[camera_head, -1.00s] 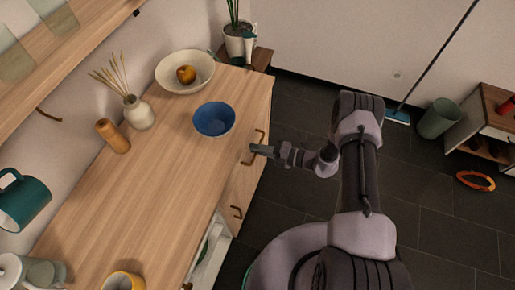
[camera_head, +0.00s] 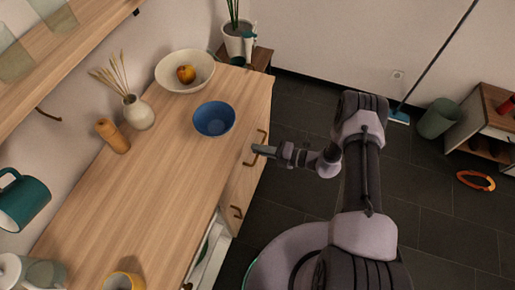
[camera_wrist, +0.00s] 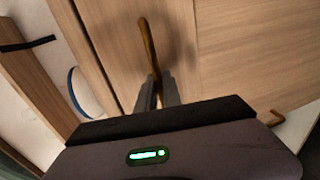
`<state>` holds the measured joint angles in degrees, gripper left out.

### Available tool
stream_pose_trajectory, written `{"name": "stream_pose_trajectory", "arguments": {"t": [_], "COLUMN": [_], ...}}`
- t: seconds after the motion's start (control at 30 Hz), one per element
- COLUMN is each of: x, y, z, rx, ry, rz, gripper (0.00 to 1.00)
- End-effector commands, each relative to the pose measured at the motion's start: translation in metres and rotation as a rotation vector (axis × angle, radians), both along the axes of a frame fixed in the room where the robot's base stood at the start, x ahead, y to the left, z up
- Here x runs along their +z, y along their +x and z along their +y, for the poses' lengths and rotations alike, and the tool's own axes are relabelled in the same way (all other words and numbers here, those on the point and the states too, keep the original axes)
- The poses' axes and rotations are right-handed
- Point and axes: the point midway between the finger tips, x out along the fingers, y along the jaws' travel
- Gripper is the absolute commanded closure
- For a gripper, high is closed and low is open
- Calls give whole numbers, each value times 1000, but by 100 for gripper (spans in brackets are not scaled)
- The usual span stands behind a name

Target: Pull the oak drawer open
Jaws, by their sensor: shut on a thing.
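The oak drawer (camera_head: 245,174) is the upper front at the right end of the wooden counter, with a curved brass handle (camera_head: 262,136). In the wrist view the drawer front (camera_wrist: 115,35) fills the upper middle, and its handle (camera_wrist: 147,40) runs down between my fingers. My gripper (camera_head: 258,149) is shut on this handle; it also shows in the wrist view (camera_wrist: 157,90). The fingers hide the handle's lower end. The drawer front looks nearly flush with the counter; I cannot tell whether a small gap shows.
A second brass handle (camera_head: 237,212) is on the front below. A blue bowl (camera_head: 214,119) stands on the counter (camera_head: 165,190) near the drawer, with a cream bowl (camera_head: 198,80) behind it. The dark floor (camera_head: 290,195) beside the drawer is clear apart from my arm and base.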

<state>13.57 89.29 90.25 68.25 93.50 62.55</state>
Motion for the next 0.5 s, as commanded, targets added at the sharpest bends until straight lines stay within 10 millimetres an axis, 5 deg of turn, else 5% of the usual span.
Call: {"name": "stream_pose_trajectory", "arguments": {"t": [0.17,0.5], "x": [-2,-3], "y": [-9,-40], "z": [-28,-115], "rx": [-4,-7], "ry": [0,0], "rz": [0,0], "gripper": [100,100]}}
